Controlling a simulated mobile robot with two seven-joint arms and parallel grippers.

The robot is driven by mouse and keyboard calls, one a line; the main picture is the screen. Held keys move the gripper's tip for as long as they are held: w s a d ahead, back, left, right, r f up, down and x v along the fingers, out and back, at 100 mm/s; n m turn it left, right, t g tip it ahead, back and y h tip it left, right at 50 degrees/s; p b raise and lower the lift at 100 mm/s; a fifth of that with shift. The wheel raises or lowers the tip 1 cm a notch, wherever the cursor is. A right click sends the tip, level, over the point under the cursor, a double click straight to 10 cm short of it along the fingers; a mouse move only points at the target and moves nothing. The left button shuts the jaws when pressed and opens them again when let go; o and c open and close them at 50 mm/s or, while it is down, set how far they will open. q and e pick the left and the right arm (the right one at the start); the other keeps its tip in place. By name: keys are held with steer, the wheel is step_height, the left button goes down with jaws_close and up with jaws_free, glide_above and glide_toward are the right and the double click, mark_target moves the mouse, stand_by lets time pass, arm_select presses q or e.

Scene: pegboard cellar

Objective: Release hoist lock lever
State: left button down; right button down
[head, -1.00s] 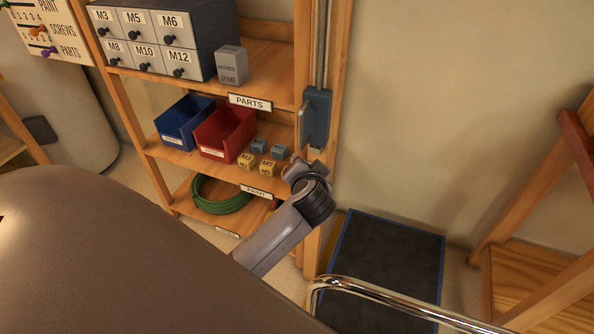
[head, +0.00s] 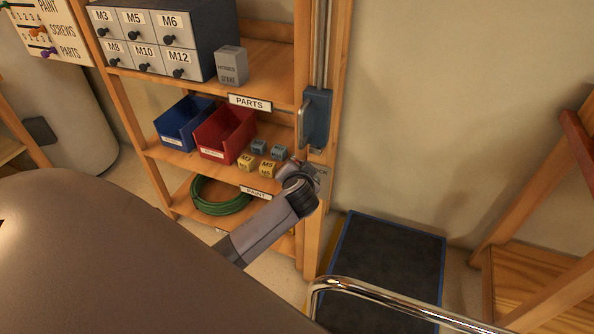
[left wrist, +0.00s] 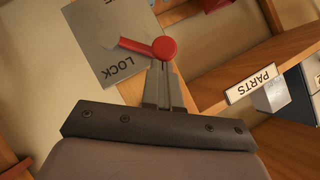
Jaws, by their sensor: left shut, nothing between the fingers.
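In the left wrist view a red lever (left wrist: 134,46) with a round red hub (left wrist: 164,48) sits on a grey plate (left wrist: 98,32) marked LOCK. Its arm points left in that picture. My left gripper (left wrist: 163,66) is shut and empty, with its fingertips right at the lower edge of the hub; I cannot tell whether they touch it. In the head view my left gripper (head: 310,170) is at the shelf's right post, just below a blue-grey box with a handle (head: 317,118) on a vertical rail. The lever is not distinguishable there. My right gripper is not in view.
Wooden shelves (head: 270,60) hold a drawer cabinet (head: 150,42), a blue bin (head: 183,125), a red bin (head: 224,132) and small blocks. A green coil (head: 220,200) lies lower. A chrome rail (head: 400,297) crosses in front of a dark mat (head: 385,255).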

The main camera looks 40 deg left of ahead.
arm_select(q)
steer(key=shift+s+a+h+p, duration=0.1)
steer(key=shift+a+h+p, duration=0.2)
steer(key=shift+p, duration=0.1)
steer(key=s+a+f+n+h+p, duration=0.1)
steer(key=a+f+n+h+p, duration=0.1)
steer(key=a+f, duration=0.2)
steer(key=shift+a+f+h+p, duration=0.3)
steer(key=shift+f+h+p, duration=0.05)
steer(key=shift+h, duration=0.05)
stand_by(0.5)
steer(key=shift+s+f, duration=0.1)
steer(key=shift+s, duration=0.05)
stand_by(0.5)
